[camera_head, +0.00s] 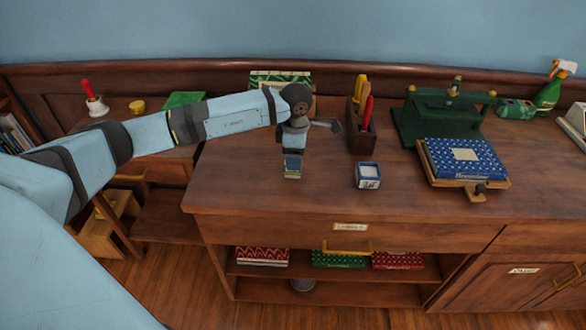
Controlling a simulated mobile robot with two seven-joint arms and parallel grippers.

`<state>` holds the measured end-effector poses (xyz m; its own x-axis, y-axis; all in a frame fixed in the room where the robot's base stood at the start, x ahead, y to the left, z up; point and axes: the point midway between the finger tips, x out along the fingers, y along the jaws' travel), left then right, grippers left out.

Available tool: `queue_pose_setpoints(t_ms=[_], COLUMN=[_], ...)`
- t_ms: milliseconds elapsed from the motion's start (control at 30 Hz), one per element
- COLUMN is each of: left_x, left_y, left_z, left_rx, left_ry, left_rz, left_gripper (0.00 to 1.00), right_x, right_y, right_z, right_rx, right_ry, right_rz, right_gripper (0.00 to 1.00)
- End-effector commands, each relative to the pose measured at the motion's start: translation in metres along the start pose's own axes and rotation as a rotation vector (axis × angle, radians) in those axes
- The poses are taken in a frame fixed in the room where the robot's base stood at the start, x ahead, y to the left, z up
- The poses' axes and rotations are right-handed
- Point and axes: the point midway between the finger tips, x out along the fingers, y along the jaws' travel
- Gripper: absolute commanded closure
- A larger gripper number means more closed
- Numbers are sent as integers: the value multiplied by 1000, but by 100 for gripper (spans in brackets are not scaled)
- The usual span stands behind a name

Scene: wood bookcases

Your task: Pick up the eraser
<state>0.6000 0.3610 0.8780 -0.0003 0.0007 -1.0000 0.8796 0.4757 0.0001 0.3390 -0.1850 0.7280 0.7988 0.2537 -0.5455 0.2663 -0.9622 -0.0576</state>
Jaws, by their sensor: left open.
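My left arm reaches in from the left over the wooden counter (240,185). A small blue box with a white label (368,176) stands apart to the right. My right gripper is not in view.
Behind stand a dark wooden holder (361,137) with red and yellow handles and a green press (447,118). A blue patterned book (465,160) lies at right. A green box (280,79) is behind my wrist. The counter's front left is clear.

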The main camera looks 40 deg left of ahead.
Motion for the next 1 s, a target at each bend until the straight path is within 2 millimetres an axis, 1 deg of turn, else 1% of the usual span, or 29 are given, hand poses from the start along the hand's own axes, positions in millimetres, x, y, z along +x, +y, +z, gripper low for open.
queue_pose_setpoints(t_ms=[133, 300, 367, 433, 600, 633, 667, 700, 767, 800, 833, 867, 1000], left_x=[15, 41, 48, 50, 50, 50, 50, 50, 50, 50, 50, 50, 50], left_y=[-1, -2, -2, -2, -2, -2, -2, -2, -2, -2, -2, -2, -2], left_z=[-3, -6, -6, -6, -6, -6, -6, -6, -6, -6, -6, -6, -6], left_rx=[-1, 0, -1, -1, 0, 0, 0, 0, 0, 0, 0, 0, 0], left_ry=[0, 0, 1, 0, -1, -1, -1, -1, -1, -1, -1, -1, -1], left_rz=[-2, -3, -2, 0, 1, 1, 0, 0, 0, 0, 0, 0, 0], left_gripper=[38, 38, 38, 38, 38, 43, 50, 59, 73, 82, 89, 92, 92], right_x=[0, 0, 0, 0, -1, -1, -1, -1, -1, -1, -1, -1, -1], right_y=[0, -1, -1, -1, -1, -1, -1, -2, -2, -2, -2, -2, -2], right_z=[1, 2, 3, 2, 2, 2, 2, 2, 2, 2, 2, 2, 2], right_rx=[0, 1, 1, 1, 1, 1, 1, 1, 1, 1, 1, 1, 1], right_ry=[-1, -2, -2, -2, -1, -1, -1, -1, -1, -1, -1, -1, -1], right_rz=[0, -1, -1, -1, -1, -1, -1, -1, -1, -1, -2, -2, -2], right_gripper=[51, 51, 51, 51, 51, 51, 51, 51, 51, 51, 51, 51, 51])
